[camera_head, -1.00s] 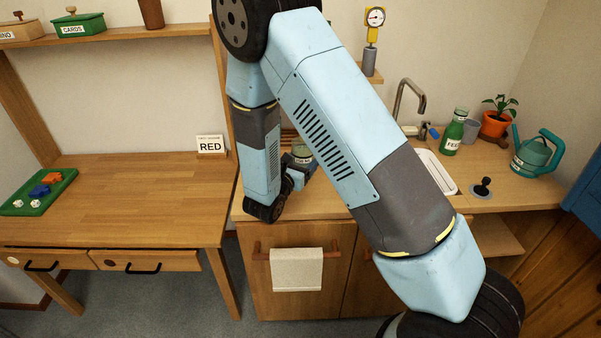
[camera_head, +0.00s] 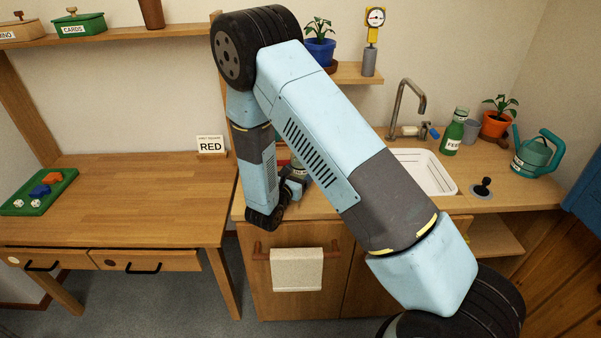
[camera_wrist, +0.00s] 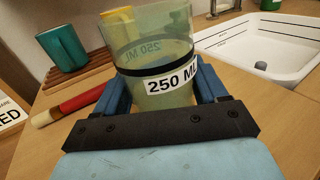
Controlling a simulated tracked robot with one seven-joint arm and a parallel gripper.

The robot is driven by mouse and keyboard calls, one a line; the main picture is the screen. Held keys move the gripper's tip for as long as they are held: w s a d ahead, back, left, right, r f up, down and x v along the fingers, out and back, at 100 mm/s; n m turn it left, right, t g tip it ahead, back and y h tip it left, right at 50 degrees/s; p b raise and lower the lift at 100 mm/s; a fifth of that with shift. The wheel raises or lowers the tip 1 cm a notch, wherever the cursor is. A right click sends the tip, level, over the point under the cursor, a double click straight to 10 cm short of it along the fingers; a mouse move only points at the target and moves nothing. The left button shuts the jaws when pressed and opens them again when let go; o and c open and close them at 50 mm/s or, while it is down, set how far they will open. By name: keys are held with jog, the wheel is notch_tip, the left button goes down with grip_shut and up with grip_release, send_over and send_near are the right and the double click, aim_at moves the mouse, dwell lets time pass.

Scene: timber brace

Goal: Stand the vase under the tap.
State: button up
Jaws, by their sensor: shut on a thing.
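A see-through greenish vessel with a black line and a 250 ML label, which I take to be the vase (camera_wrist: 160,50), stands upright between the blue fingers of my gripper (camera_wrist: 166,92) in the wrist view. My gripper is shut on it. In the head view my gripper (camera_head: 292,188) is over the counter left of the sink, and my arm mostly hides the vessel. The grey curved tap (camera_head: 408,97) rises behind the white sink (camera_head: 448,187), to the right of my gripper. The sink also shows at the right in the wrist view (camera_wrist: 220,46).
A teal mug (camera_wrist: 62,47) stands on a slatted wooden board (camera_wrist: 88,73), with a red-and-wood rod (camera_wrist: 75,104) before it. A green bottle (camera_head: 453,132), a potted plant (camera_head: 495,124), a black plunger-like thing (camera_head: 482,188) and a watering can (camera_head: 537,154) stand right of the tap.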

jog(key=shift+f, duration=0.1)
jog(key=o, duration=1.3)
jog(key=v, duration=1.2)
jog(key=shift+s, duration=0.1)
jog(key=s+d+r+m+g+h, duration=0.1)
jog(key=s+d+r+m+g, duration=0.2)
jog(key=d+r+m+g, duration=0.6)
jog(key=s+d+r+m+g+h, duration=0.1)
jog(key=s+d+r+m+g, duration=0.25)
jog(key=d+r+m, duration=0.55)
jog(key=s+d+r+m+t+y, duration=0.1)
jog(key=s+d+r+m+y, duration=0.2)
jog(key=s+r+m+y, duration=0.2)
jog(key=s+d+r+m+t+y, duration=0.2)
jog(key=s+r+m+y, duration=0.4)
jog(key=s+r, duration=0.5)
jog(key=shift+d+m+y, duration=0.3)
jog(key=shift+d, duration=0.55)
